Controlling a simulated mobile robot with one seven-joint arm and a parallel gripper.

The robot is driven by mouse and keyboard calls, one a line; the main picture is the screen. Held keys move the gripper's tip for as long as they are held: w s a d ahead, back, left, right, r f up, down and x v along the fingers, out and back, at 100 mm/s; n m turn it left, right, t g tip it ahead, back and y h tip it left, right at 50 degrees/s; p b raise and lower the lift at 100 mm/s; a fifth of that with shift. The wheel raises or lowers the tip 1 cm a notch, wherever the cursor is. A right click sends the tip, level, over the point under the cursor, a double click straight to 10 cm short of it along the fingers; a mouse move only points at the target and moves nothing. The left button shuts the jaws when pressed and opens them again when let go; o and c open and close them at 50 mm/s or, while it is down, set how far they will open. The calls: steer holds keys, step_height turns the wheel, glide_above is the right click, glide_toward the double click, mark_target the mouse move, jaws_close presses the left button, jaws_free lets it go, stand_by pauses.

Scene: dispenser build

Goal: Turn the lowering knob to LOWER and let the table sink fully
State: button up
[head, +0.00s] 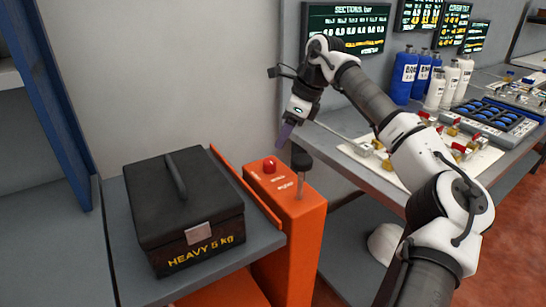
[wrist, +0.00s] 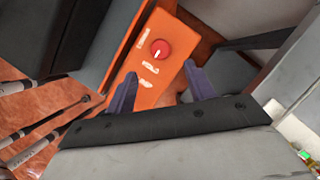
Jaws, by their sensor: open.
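The red knob (head: 269,166) sits on the sloped top of an orange post (head: 290,245), with small white label marks beside it. In the wrist view the red knob (wrist: 160,49) shows a short white pointer mark; the labels are too blurred to read. My gripper (head: 284,135) hangs above the post, just beyond the knob, its dark purple fingers pointing down. In the wrist view my gripper (wrist: 162,88) is open and empty, the knob ahead of the gap and apart from both fingers. The grey table (head: 262,247) beside the post stands raised, with orange structure below it.
A black case marked HEAVY 5 KG (head: 190,215) rests on the table. A workbench (head: 335,130) with bottles (head: 404,75) and valves lies to the right.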

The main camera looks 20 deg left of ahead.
mark_target(270, 161)
steer(key=p+x, duration=0.1)
steer(key=x, duration=0.7)
steer(key=shift+a+f, duration=0.2)
steer(key=shift+f, duration=0.15)
steer(key=c, duration=1)
